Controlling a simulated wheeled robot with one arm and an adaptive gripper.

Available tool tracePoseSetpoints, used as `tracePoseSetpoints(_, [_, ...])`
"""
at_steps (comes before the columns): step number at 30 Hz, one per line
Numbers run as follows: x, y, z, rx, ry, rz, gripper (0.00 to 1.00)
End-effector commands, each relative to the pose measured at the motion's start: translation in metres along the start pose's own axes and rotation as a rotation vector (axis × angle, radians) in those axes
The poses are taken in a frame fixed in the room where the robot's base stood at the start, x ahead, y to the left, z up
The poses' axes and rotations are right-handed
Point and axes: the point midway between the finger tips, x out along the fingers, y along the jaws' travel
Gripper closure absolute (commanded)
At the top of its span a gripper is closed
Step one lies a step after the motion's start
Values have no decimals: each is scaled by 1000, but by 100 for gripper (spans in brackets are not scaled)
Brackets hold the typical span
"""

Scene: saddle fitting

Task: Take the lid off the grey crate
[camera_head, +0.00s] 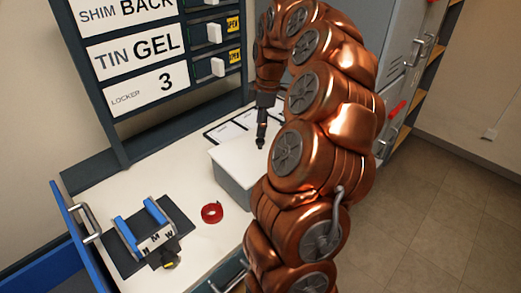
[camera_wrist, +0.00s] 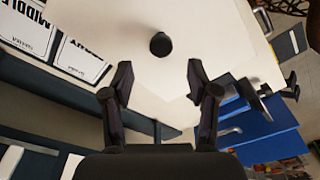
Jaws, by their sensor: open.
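The grey crate (camera_head: 232,181) stands on the white bench with a pale lid (camera_head: 237,158) on top. In the wrist view the lid (camera_wrist: 215,40) fills the upper middle, and a round black knob (camera_wrist: 160,44) rises from it. My gripper (camera_head: 262,128) is above the lid, pointing down. In the wrist view my gripper (camera_wrist: 156,76) is open and empty, with one finger on each side. The knob lies ahead of the fingertips, roughly midway between their lines, and is not gripped. My copper arm hides the right part of the crate.
A red tape roll (camera_head: 212,212) and a blue-railed fixture (camera_head: 146,230) marked with letters are on the bench, left of the crate. Printed cards (camera_head: 230,128) lie behind it. A labelled panel (camera_head: 135,50) stands at the back. A blue drawer (camera_head: 72,215) is at left.

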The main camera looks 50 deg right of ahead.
Motion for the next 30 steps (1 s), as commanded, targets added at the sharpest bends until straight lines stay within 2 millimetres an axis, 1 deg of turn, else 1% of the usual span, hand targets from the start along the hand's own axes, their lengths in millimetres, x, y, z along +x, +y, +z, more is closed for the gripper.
tracePoseSetpoints(3, [9,-2,0,0,-1,-5,41])
tracePoseSetpoints(11, [21,-2,1,0,-1,-5,41])
tracePoseSetpoints(14, [31,-2,4,1,-2,-8,41])
tracePoseSetpoints(18, [51,-3,5,-1,-3,-11,41])
tracePoseSetpoints(21, [60,-2,4,0,-1,-5,41])
tracePoseSetpoints(29, [63,-1,4,0,0,-2,41])
tracePoseSetpoints(30, [63,-1,4,0,0,-2,45])
